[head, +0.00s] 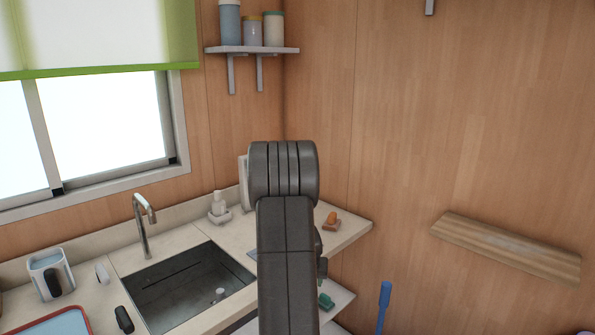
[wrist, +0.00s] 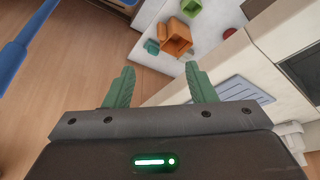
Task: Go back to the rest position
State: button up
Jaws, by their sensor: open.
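My gripper (wrist: 161,88) shows in the wrist view with its two green fingers spread apart. Nothing is between the fingers. Past the fingertips, an orange crate-like box (wrist: 177,38) stands on a white shelf (wrist: 150,58), with a small teal thing (wrist: 152,47) beside it and a green container (wrist: 191,8) behind. In the head view my arm stands upright in the middle and hides part of the counter and wall. The gripper's fingers do not show there. No rope can be made out in either view.
The counter (head: 185,238) holds a sink (head: 190,285), a tap (head: 143,222), a soap bottle (head: 219,205) and a mug (head: 50,272). A wooden wall shelf (head: 507,248) juts out at right. A blue handle (head: 384,300) stands low at right. A small shelf (head: 250,49) with canisters hangs above.

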jog(key=shift+n, duration=0.4)
jog(key=shift+s+a+f, duration=0.3)
jog(key=shift+s+a, duration=0.1)
jog(key=shift+s, duration=0.2)
jog(key=shift+s+a+f, duration=0.35)
jog(key=shift+s+a, duration=0.05)
jog(key=shift+s, duration=0.25)
jog(key=shift+s+a+f, duration=0.3)
jog(key=shift+s+a, duration=0.1)
jog(key=shift+s, duration=0.2)
jog(key=shift+r, duration=0.1)
